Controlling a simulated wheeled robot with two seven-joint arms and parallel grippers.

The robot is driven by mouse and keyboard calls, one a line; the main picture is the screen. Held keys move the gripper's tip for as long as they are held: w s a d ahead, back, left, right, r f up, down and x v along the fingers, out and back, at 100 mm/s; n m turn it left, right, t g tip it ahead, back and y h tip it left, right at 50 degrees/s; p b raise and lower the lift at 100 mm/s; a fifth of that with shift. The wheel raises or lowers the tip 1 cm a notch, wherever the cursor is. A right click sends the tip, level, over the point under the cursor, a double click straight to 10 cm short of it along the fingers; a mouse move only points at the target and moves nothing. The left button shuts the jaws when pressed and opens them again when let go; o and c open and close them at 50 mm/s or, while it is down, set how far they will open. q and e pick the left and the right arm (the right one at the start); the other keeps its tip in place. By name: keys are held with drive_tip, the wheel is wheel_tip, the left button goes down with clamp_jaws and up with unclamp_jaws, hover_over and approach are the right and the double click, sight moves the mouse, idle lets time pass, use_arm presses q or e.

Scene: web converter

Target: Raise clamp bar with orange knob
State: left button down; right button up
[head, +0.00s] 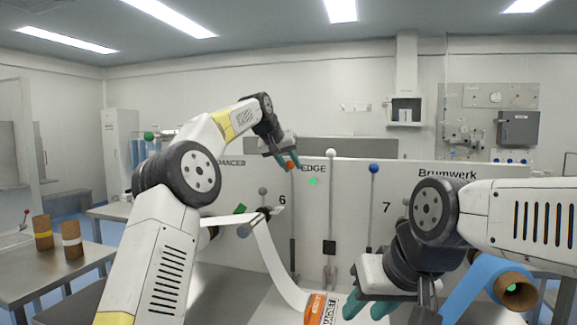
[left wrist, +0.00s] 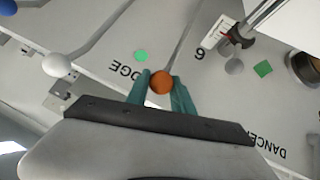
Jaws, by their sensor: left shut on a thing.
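The orange knob (left wrist: 161,82) sits between the two teal fingers of my left gripper in the left wrist view, and the fingers are closed on it. In the head view the orange knob (head: 289,165) shows at the fingertips of my left gripper (head: 287,160), high on the white panel by the word EDGE. A grey lever rod (head: 293,225) runs down from the knob to the lower machine. My right gripper (head: 370,300) has teal fingers, low at the front right; its fingertips are partly cut off by the frame, and I cannot tell whether they are parted.
A white-knobbed lever (head: 331,154) and a blue-knobbed lever (head: 373,169) stand to the right of the orange one. A white web (head: 272,255) runs down to a printed orange label (head: 320,308). A blue roll (head: 485,285) is at right. Brown rolls (head: 72,238) stand on the left table.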

use_arm(q)
drive_tip(key=shift+w, duration=0.15)
drive_tip(key=c, duration=1.1)
unclamp_jaws()
drive_tip(key=shift+w+d, duration=0.1)
drive_tip(key=v, duration=0.7)
drive_tip(key=shift+s+r, duration=0.2)
drive_tip(key=shift+s, duration=0.1)
